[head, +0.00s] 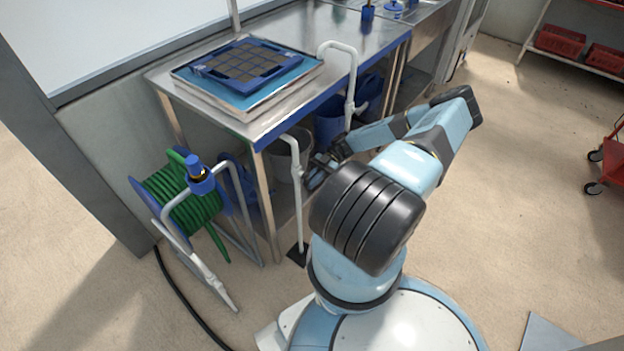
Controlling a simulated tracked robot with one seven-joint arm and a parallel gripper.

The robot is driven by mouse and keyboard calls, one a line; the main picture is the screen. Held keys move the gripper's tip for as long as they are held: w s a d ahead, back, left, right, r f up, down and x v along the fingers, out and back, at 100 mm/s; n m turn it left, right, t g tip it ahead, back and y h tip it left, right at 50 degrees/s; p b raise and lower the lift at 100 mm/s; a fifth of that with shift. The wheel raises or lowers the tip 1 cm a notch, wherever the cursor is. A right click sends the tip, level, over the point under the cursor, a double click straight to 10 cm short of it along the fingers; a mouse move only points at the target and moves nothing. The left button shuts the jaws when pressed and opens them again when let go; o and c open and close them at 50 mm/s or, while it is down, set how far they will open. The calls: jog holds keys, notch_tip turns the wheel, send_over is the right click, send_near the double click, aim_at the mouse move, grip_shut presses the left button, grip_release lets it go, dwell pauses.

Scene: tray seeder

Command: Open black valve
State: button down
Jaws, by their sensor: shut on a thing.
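A white standpipe (298,215) rises from a dark foot on the floor at the front corner of the steel bench. My gripper (312,176) is beside this pipe at about mid-height, reaching in from the right, and appears shut on the small black valve there. The valve is mostly hidden by my fingers and too small to make out clearly, so its handle's angle cannot be told. A second white pipe (353,75) with a bent top stands behind it, with a small fitting low on it.
The steel bench (375,35) carries a blue seed tray (247,64). A green hose reel (180,195) stands to the left. Blue bins (330,130) and a grey bucket are under the bench. A red cart (612,160) is far right; the floor between is clear.

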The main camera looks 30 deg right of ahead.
jog(key=shift+s+a+f+y, duration=0.15)
jog(key=shift+s+f+y, duration=0.15)
jog(key=shift+y, duration=0.2)
jog(key=c, duration=1.4)
grip_release()
jog(key=shift+o, duration=1.4)
jog(key=shift+w+a+r, duration=0.1)
